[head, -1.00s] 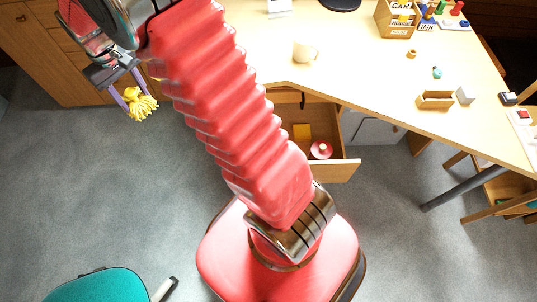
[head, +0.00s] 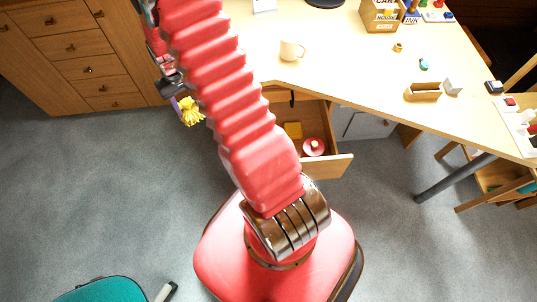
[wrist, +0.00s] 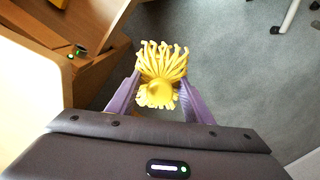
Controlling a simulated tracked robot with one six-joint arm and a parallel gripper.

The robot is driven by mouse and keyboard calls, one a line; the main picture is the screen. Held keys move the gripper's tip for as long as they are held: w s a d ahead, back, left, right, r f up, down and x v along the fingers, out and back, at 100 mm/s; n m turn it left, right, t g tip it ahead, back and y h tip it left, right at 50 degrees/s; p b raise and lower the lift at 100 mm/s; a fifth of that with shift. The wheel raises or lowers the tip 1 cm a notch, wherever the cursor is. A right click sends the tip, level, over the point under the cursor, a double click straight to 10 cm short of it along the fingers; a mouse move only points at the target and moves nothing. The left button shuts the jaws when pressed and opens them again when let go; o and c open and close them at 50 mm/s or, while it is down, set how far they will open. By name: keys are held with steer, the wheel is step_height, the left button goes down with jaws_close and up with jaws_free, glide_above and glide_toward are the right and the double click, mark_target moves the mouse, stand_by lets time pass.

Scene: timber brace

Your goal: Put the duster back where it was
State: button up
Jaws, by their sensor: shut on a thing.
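The duster is a bunch of yellow strands with a round yellow knob, seen in the wrist view (wrist: 162,68) and in the head view (head: 190,111). My gripper (wrist: 162,98) has purple fingers, which are shut on the duster and hold it in the air above the grey floor. In the head view the gripper is partly hidden behind my red arm, left of the desk.
The pale desk (head: 340,62) bears a cream mug (head: 291,50), a cardboard box (head: 381,15), a small wooden box (head: 423,91) and several small items. A wooden drawer cabinet (head: 75,45) stands at the back left. A teal chair (head: 105,290) is at the front left. Grey floor lies clear between.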

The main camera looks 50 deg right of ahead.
steer(key=s+d+f+m, duration=0.3)
steer(key=s+d+f, duration=0.4)
steer(key=s+f, duration=0.4)
steer(key=s+d+f+m, duration=0.3)
steer(key=s+d+f, duration=0.4)
steer(key=s+f, duration=0.3)
steer(key=s, duration=0.4)
steer(key=shift+s+f, duration=0.15)
steer(key=shift+f, duration=0.2)
steer(key=shift+d+f, duration=0.1)
steer(key=shift+f, duration=2.8)
steer(key=shift+f, duration=2.1)
